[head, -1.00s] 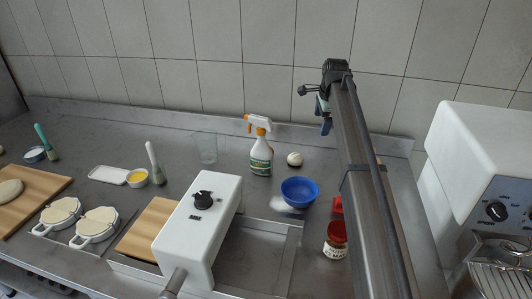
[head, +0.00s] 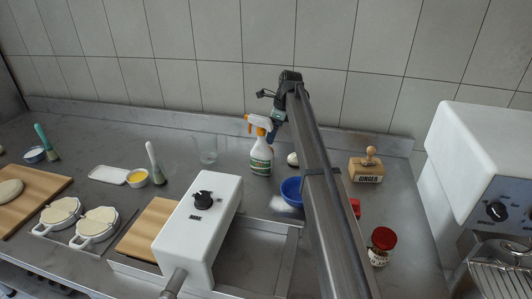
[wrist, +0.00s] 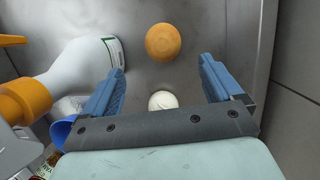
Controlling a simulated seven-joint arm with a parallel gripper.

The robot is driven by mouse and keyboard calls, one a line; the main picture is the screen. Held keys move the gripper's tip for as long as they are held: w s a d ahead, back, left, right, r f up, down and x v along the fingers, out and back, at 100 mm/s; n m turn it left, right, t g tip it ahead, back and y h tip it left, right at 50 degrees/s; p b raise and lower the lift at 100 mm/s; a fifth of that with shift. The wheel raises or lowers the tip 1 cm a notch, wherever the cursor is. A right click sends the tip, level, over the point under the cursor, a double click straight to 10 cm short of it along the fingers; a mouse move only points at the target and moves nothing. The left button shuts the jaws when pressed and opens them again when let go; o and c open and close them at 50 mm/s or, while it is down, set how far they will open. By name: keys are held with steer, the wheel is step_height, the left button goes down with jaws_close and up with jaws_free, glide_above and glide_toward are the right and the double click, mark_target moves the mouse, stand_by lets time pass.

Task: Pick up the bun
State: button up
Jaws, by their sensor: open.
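The bun (wrist: 163,42), round and golden-brown, lies on the steel counter in the wrist view, at the top middle. I cannot make it out in the head view; the spray bottle or my arm likely hides it. My gripper (wrist: 162,68) is open and empty, its blue fingers apart. In the wrist view the bun appears beyond the fingertips, roughly in line with the gap. In the head view my gripper (head: 273,130) is above the counter, by the spray bottle's head. A small white ball (wrist: 162,100) shows between the fingers, below the bun in the picture.
The white spray bottle (head: 261,158) stands close to my gripper and fills the wrist view's left side. A blue bowl (head: 290,189) is partly behind my arm. A clear beaker (head: 205,150) stands left; a GINGER stamp (head: 366,167) and red-lidded jar (head: 381,245) stand right.

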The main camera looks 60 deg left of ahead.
steer(key=x, duration=0.9)
steer(key=shift+w+a+f, duration=0.1)
steer(key=shift+w+a, duration=0.05)
steer(key=c, duration=1.1)
